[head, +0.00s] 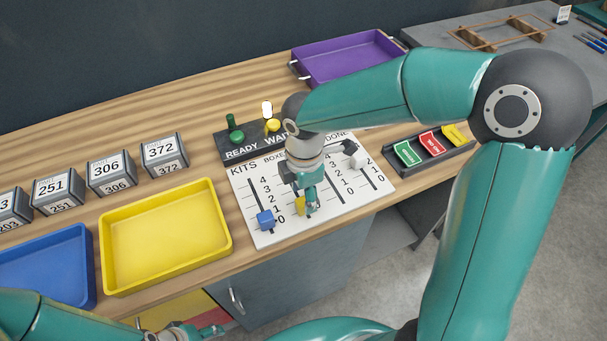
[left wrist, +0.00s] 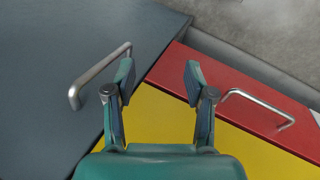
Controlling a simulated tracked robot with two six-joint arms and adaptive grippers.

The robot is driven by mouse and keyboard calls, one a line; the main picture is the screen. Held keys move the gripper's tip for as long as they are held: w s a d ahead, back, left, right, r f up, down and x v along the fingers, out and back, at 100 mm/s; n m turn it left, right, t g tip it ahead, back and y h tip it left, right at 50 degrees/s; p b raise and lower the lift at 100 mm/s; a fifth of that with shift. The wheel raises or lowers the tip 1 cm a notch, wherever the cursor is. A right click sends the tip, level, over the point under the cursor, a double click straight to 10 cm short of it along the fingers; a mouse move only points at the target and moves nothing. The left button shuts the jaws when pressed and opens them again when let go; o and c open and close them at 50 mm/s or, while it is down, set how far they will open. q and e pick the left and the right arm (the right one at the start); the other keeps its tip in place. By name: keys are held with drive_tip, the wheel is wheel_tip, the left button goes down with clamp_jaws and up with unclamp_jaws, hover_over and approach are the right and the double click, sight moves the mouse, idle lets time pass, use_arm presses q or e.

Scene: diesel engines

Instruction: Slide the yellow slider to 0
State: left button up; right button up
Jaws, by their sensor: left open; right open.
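The white slider board (head: 271,238) lies on the wooden bench, with numbered tracks marked from 4 down to 0. The yellow slider (head: 300,205) is near the lower end of the middle track, close to the 0 mark, partly hidden by my right gripper (head: 311,205). My right gripper is open and points down at the yellow slider; I cannot tell if they touch. A blue slider (head: 265,220) is at the bottom of the left track. A white slider (head: 358,161) is higher on the right track. My left gripper (left wrist: 160,85) is open and empty, below the bench top.
A yellow tray (head: 165,286) and a blue tray (head: 89,270) stand left of the board. A purple tray (head: 345,78) is behind. A READY/WAIT panel (head: 240,154) borders the board's back. A card holder (head: 440,160) stands right. A grey cabinet (head: 285,285) is below.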

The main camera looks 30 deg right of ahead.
wheel_tip(320, 180, up, 8)
drive_tip(key=shift+f, duration=0.2)
idle(0.5)
